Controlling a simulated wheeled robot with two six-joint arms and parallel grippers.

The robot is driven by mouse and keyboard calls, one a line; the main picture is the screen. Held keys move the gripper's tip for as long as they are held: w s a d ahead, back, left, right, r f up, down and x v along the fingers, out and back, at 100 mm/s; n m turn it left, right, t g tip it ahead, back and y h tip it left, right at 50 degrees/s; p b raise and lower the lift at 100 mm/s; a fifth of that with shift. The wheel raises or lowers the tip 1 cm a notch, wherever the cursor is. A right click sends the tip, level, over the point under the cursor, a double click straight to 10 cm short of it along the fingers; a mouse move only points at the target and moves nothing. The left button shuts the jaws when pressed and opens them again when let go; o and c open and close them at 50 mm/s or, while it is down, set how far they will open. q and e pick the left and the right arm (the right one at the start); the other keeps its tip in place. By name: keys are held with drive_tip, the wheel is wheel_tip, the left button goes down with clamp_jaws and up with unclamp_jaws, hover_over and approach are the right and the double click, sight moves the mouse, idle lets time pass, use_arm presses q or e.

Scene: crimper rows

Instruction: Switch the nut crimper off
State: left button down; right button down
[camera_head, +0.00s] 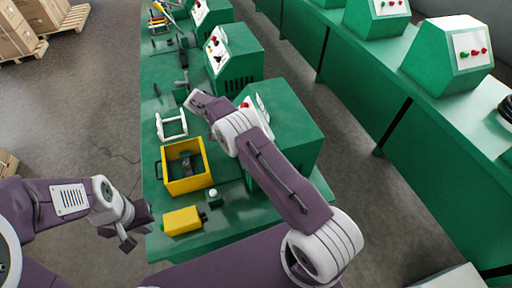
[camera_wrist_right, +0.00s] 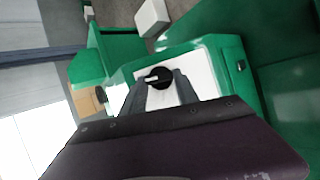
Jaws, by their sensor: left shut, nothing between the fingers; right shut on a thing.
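The green machine box (camera_head: 292,125) stands on the near green bench, with my right arm across its front. Its pale sloped panel (camera_head: 264,107) is partly hidden, and a red button shows on it. In the right wrist view a black round knob (camera_wrist_right: 158,72) with a white mark sits on the white panel (camera_wrist_right: 206,68). My right gripper (camera_wrist_right: 160,84) is shut on this knob, one finger on each side. My left gripper (camera_head: 127,242) is shut and empty, off the bench's left edge.
A yellow open box (camera_head: 186,184) with a dark part inside, a white frame (camera_head: 172,125) and a yellow block (camera_head: 182,221) are on the bench left of the machine. Similar green machines stand farther back and on the right bench (camera_head: 425,135). The floor between benches is clear.

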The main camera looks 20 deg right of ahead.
drive_tip(key=shift+n+h+b, duration=0.3)
drive_tip(key=shift+n+b, duration=0.05)
drive_tip(key=shift+n, duration=0.25)
drive_tip(key=c, duration=1.2)
unclamp_jaws()
drive_tip(key=shift+a, duration=0.1)
drive_tip(key=shift+o, duration=1.4)
